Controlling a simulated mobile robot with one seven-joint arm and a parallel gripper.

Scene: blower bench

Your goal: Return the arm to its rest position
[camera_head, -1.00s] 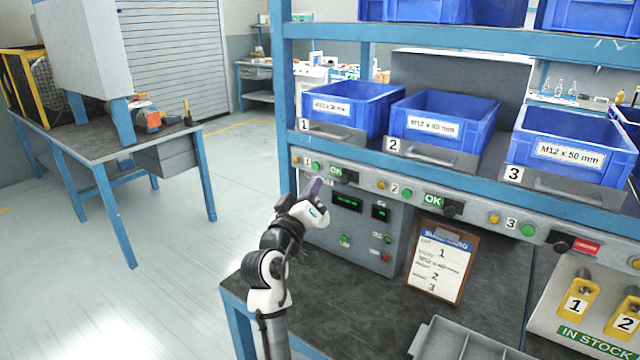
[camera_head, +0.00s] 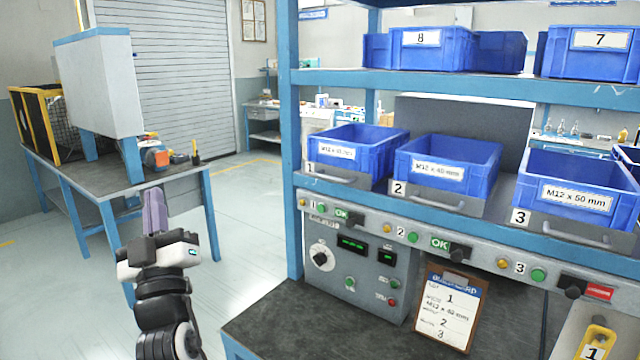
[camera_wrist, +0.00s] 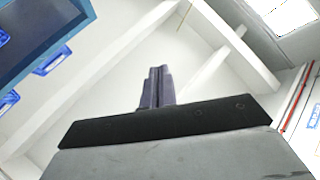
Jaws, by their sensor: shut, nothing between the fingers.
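My gripper (camera_head: 155,208) is in the lower left of the head view, raised with its purple-grey fingers pointing up. It is to the left of the blue rack and clear of the bench. The wrist view shows the fingers (camera_wrist: 158,88) closed together and empty, with the white ceiling and its beams beyond them.
Blue bins (camera_head: 450,165) stand on the rack's shelf, above a control panel (camera_head: 355,262) and a clipboard (camera_head: 449,308). A blue rack post (camera_head: 290,150) rises right of my arm. A workbench (camera_head: 95,178) stands behind at left. Open floor (camera_head: 245,235) lies between.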

